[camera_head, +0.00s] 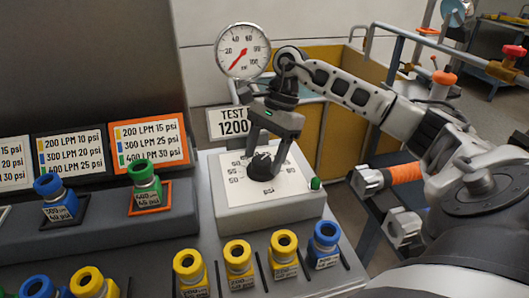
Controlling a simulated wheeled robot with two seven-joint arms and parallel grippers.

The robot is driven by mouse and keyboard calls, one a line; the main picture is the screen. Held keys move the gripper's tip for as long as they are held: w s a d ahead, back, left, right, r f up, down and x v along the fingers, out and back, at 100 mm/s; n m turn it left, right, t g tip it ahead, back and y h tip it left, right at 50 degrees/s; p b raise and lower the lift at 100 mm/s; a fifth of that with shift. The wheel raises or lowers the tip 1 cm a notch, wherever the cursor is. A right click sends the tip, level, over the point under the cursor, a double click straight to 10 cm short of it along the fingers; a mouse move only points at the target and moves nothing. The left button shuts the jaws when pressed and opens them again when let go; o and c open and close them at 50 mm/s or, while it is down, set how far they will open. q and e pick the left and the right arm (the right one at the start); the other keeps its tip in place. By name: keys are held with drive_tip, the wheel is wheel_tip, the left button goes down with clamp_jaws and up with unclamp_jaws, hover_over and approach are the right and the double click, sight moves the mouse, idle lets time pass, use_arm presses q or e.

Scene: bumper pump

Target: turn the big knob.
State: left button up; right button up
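The big knob (262,167) is dark and stands on the white dial plate of a light grey box (270,214). Numbers are printed around it. My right gripper (264,158) points down over the knob, with its fingers spread apart on either side of it. The fingers partly hide the knob, and I cannot tell whether they press on it. My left gripper is not in view.
A round pressure gauge (242,50) and a "TEST 1200" sign (232,122) stand behind the box. A small green button (315,184) is at its right. Yellow, blue and green fittings stand in front and left, including a green one (144,187).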

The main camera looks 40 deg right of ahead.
drive_tip(key=p+v, duration=0.2)
drive_tip(key=v, duration=1.4)
